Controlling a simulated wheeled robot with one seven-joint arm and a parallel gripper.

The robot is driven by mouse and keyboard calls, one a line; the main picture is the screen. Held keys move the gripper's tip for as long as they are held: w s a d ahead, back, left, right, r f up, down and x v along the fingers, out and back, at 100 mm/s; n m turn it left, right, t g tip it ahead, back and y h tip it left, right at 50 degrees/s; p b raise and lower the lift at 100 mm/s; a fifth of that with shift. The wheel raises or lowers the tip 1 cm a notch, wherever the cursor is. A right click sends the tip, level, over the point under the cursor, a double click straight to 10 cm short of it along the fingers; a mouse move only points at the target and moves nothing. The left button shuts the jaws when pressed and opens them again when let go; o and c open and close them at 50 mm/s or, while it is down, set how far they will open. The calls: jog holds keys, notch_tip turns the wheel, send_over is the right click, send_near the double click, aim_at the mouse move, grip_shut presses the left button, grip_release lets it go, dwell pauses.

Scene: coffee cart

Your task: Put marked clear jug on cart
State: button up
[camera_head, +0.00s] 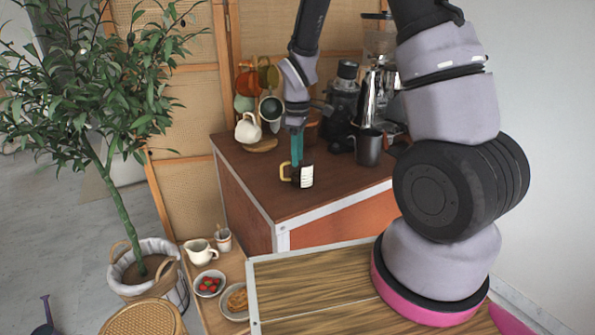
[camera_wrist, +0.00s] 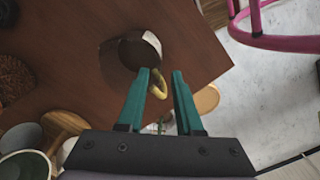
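A small dark jug (camera_head: 306,176) with white markings and a yellow handle stands upright on the brown cart top (camera_head: 345,190), near its front. In the wrist view the jug (camera_wrist: 130,55) shows a dark body with a pale, shiny rim, and its yellow handle (camera_wrist: 158,84) points toward my gripper. My gripper (camera_head: 297,160) has teal fingers and points down just above the jug's handle side. In the wrist view the fingers (camera_wrist: 162,74) are apart, with the handle showing in or just beyond the gap. I cannot tell whether they touch it.
A dark metal cup (camera_head: 369,148) and coffee equipment stand at the back right. A lower shelf holds a white pitcher (camera_head: 200,252) and a bowl of strawberries (camera_head: 209,284). A potted tree stands left.

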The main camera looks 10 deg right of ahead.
notch_tip(320, 180, up, 4)
jog(key=shift+r, duration=0.1)
jog(key=s+d+r+m+t+y, duration=0.1)
jog(key=s+d+r+m+t, duration=0.2)
jog(key=r, duration=0.6)
jog(key=s+d+r+m, duration=0.2)
jog(key=s+r+m, duration=0.25)
jog(key=r, duration=0.35)
jog(key=s+d+r+m+t+y, duration=0.1)
jog(key=s+r+m+t, duration=0.3)
jog(key=s+r+m, duration=0.4)
jog(key=s+d+r, duration=0.1)
jog(key=s, duration=0.2)
jog(key=shift+s+d+r+m, duration=0.25)
jog(key=shift+s+d+m, duration=0.1)
jog(key=shift+d, duration=0.05)
jog(key=shift+a, duration=0.1)
